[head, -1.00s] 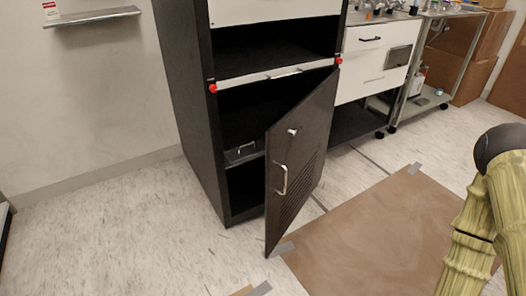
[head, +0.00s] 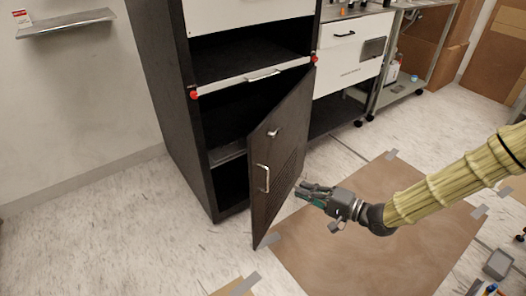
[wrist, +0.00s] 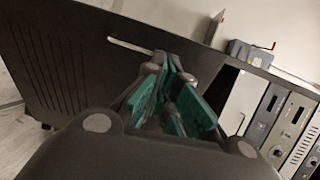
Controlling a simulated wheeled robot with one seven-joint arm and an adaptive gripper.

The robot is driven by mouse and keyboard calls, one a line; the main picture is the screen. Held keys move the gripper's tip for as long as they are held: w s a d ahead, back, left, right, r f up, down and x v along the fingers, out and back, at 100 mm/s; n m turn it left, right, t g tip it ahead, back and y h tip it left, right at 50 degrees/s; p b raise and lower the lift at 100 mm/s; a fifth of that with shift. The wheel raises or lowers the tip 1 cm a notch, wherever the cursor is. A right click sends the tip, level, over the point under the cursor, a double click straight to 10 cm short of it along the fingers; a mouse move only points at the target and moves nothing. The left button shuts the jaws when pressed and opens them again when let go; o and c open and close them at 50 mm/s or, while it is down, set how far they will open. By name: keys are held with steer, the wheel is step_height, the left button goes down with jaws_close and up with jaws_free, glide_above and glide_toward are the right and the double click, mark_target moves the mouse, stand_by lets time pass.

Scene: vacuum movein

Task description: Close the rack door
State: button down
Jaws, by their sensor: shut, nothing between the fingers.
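The rack (head: 160,120) is a tall dark cabinet at the centre left of the head view. Its dark door (head: 285,160) hangs ajar, hinged at the right side, with its free edge swung out toward me. A silver handle (head: 263,178) and a small latch (head: 273,133) sit on the door's outer face. My gripper (head: 302,190) is shut and empty, beside the door's outer face at its lower right. In the wrist view the fingers (wrist: 172,98) point at the dark door (wrist: 75,60) and its handle (wrist: 130,46). I cannot tell whether they touch it.
A brown mat (head: 350,245) taped to the floor lies under my arm. A white-drawered bench (head: 350,55) and a wheeled cart (head: 405,65) stand right of the rack. A wall shelf (head: 70,22) is at the left. The floor left of the rack is clear.

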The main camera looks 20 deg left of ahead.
step_height(320, 180, up, 6)
steer(key=w+n+g+y, duration=0.1)
steer(key=y, duration=0.1)
steer(key=b, duration=0.2)
glide_toward(255, 153)
steer(key=x, duration=0.7)
steer(key=shift+s+r, duration=0.15)
steer(key=shift+a, duration=0.1)
